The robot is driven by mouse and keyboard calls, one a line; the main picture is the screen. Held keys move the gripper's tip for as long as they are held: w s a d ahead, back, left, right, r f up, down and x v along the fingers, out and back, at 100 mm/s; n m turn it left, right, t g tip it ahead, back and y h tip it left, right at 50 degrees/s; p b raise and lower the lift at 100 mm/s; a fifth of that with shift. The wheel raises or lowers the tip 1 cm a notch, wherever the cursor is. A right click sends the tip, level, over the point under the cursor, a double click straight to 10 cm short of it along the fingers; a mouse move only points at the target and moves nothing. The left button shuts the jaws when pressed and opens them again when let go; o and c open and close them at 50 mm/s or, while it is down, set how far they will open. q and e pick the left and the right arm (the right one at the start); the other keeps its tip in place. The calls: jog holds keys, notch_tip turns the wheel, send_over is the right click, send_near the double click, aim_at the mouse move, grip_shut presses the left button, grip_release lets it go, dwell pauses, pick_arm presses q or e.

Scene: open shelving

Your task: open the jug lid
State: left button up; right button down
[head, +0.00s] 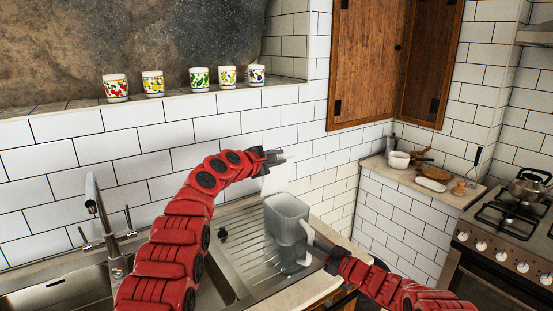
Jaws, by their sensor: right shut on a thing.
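The translucent grey jug (284,222) stands on the ridged drainboard beside the sink. My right gripper (312,249) is at its right side and shut on the jug's handle, which the gripper partly hides. A pale, see-through flat piece (279,178) shows upright above the jug's back rim, just below my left gripper; it looks like the lid, but its edges are faint. My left gripper (276,157) is above and behind the jug, in front of the tiled wall. Its fingers are too small to tell whether they are open.
The sink (62,291) and tap (92,205) are at the left. Several patterned cups (199,78) stand on the ledge above. A counter at the right holds a white pot (398,160) and boards. The stove (508,222) with a kettle (529,187) is at the far right.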

pick_arm(q)
jog(key=shift+a, duration=0.15)
jog(key=shift+s+a, duration=0.5)
jog(key=shift+s+a+r, duration=0.1)
jog(key=shift+s+r, duration=0.15)
jog(key=shift+s, duration=0.1)
jog(key=v, duration=0.9)
jog(key=shift+s, duration=0.4)
jog(key=shift+a, duration=0.1)
